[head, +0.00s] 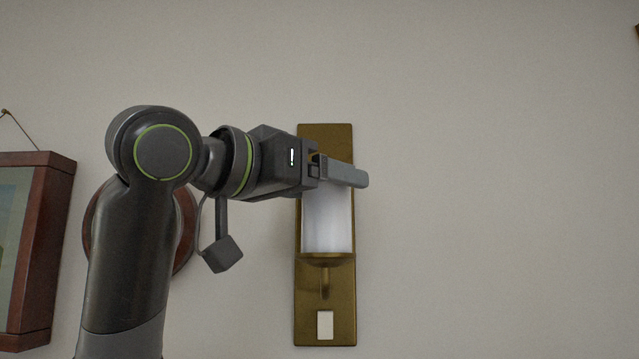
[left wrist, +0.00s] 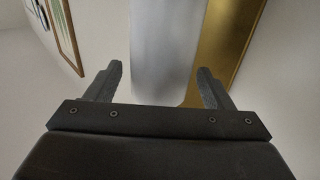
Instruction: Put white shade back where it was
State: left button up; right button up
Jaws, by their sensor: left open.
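The white shade (head: 327,222) stands upright on the holder of a brass wall sconce (head: 325,280) in the head view. Its lower end meets the brass cup, and its upper part is hidden behind my gripper. My left gripper (head: 345,174) is in front of the shade's upper part, coming in from the left. In the left wrist view the gripper (left wrist: 160,85) is open, with its fingers apart and the white shade (left wrist: 163,45) seen beyond and between them. The brass backplate (left wrist: 225,45) shows to the right. I cannot tell whether either finger touches the shade. My right gripper is not in view.
A wood-framed picture (head: 40,250) hangs at the left, and a round wooden-rimmed object (head: 187,225) is partly hidden behind my arm. A small white switch (head: 325,324) sits low on the backplate. The wall to the right is mostly bare.

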pick_arm(q)
jog(key=shift+r+p, duration=0.8)
jog(key=shift+s+a+f+b, duration=0.45)
jog(key=shift+s+a+b, duration=0.3)
jog(key=shift+b, duration=0.3)
jog(key=b+v, duration=0.4)
jog(key=v, duration=0.6)
jog(key=shift+r, duration=0.25)
jog(key=shift+w, duration=0.1)
